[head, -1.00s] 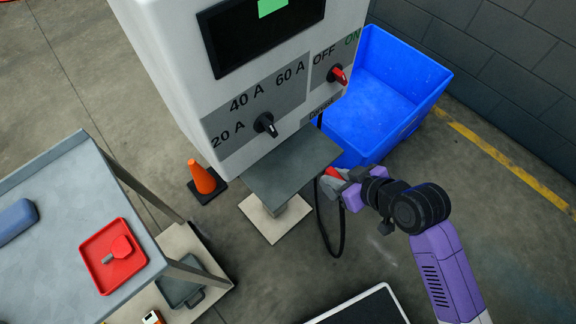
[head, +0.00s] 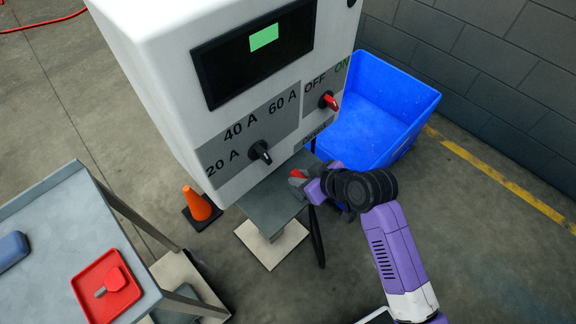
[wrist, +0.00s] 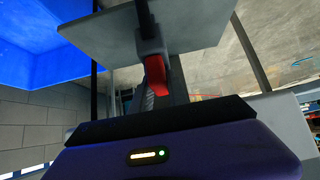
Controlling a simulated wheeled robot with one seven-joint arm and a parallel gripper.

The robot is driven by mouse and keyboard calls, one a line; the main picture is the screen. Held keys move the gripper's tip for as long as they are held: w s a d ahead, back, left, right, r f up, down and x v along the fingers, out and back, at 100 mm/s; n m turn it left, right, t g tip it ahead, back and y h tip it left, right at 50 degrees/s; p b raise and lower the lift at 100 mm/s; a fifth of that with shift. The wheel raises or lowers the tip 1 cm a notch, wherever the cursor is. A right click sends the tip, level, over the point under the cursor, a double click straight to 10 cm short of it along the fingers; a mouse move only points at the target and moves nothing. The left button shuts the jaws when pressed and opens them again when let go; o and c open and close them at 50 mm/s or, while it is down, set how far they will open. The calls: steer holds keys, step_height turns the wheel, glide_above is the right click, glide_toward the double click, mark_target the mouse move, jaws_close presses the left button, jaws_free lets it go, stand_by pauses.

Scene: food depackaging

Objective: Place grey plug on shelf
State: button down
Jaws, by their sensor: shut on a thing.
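The white charger box (head: 215,60) has a grey shelf (head: 262,203) below its dial panel. My gripper (head: 303,181) is shut on the grey plug (head: 296,184) at the shelf's right side. Something red shows at the grip. In the wrist view the grey plug (wrist: 151,46) appears in front of the shelf plate (wrist: 205,30), with a red part (wrist: 155,76) beside it and a black cable running up from it. The jaws are mostly hidden by the wrist in the head view. I cannot tell whether the plug touches the shelf.
A blue bin (head: 405,95) stands close behind my arm. An orange cone (head: 197,204) stands left of the shelf's post. A metal cart (head: 50,225) at the left carries a red tray (head: 85,283) with a red-handled plug (head: 114,279). A black cable (head: 318,240) hangs below the shelf.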

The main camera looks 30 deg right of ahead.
steer(key=w, duration=0.1)
steer(key=w+a, duration=0.1)
steer(key=w, duration=0.1)
steer(key=w+p, duration=0.1)
steer(key=shift+w+a+f, duration=0.25)
steer(key=shift+w+a, duration=0.05)
steer(key=shift+w, duration=0.05)
steer(key=shift+f, duration=0.15)
steer(key=c, duration=1.3)
jaws_free()
steer(key=shift+s, duration=0.1)
steer(key=v, duration=1.2)
